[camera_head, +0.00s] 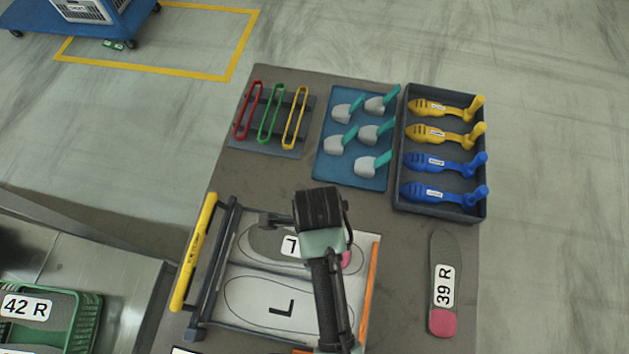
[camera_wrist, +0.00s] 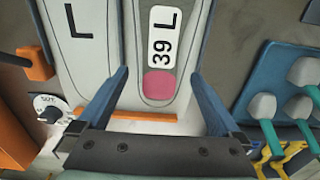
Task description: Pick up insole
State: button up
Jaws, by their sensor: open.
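A grey insole with a white "39 L" label (camera_wrist: 165,35) and a pink heel patch lies flat on a white board in the wrist view. In the head view this insole (camera_head: 265,241) is partly hidden by my arm, with its pink heel showing at the right. My gripper (camera_wrist: 158,76) is open, with its two blue fingers on either side of the heel end. No contact between the fingers and the insole is clear. In the head view my gripper (camera_head: 319,212) is above the board and its fingertips are hidden. A second insole, labelled "39 R" (camera_head: 442,285), lies on the table at the right.
The white board (camera_head: 262,316) has a printed L outline and a yellow-handled frame (camera_head: 195,252) at its left. Behind are coloured loops (camera_head: 270,115), a blue mat (camera_head: 333,170) with grey-and-teal tools, and a dark tray (camera_head: 437,209) of yellow and blue shoe forms.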

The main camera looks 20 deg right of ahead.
aim_at(298, 247)
jog(key=shift+w+a+f, duration=0.1)
jog(key=shift+f, duration=1.3)
jog(key=shift+w+a+f, duration=0.1)
jog(key=shift+f, duration=1.25)
jog(key=shift+c, duration=0.3)
jog(key=c, duration=1.2)
